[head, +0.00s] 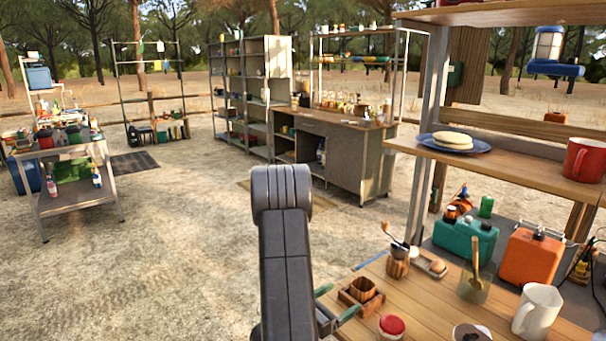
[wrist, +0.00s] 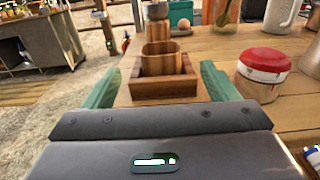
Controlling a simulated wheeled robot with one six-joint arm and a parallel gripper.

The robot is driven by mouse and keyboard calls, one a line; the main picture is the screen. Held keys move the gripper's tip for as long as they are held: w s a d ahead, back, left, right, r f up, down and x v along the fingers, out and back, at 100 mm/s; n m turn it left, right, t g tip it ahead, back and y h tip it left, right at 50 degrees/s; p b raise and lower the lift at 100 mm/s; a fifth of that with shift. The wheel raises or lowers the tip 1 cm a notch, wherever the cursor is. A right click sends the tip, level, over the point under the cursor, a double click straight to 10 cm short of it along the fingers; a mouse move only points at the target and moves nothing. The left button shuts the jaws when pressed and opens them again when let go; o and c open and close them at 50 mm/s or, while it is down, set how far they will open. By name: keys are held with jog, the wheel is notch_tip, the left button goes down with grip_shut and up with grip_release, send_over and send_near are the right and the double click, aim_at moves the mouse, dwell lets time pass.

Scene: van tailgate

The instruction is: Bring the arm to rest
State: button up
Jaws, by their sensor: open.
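My gripper (head: 337,302) is at the left edge of the wooden worktop (head: 430,310). Its green fingers are spread apart with nothing held between them. In the wrist view a small square wooden tray (wrist: 163,87) with a wooden cup (wrist: 160,57) standing in it lies ahead, between the fingers as seen from there. The tray appears apart from the fingers. My arm is bent in the middle of the head view and hides part of the ground.
A red-lidded jar (wrist: 262,72) stands right of the gripper. A white mug (head: 537,312), a glass holder with a wooden utensil (head: 473,287) and a wooden pot (head: 398,262) stand farther along. A shelf (head: 500,168) overhangs at right. Open ground (head: 180,250) lies left.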

aim_at(364, 284)
jog(key=p+x, duration=0.1)
jog(key=x, duration=0.8)
jog(key=shift+w+d+p, duration=0.15)
jog(key=shift+d+p, duration=0.15)
jog(key=shift+d, duration=0.05)
notch_tip(364, 284, up, 10)
jog(key=p, duration=0.5)
jog(key=w+a+f+n+t+y, duration=0.1)
jog(key=w+a+n+t+y, duration=0.1)
jog(key=a, duration=0.4)
jog(key=shift+n+t+y+b, duration=0.3)
jog(key=shift+t+y+b, duration=0.1)
jog(key=shift+t, duration=0.1)
jog(key=shift+f, duration=0.1)
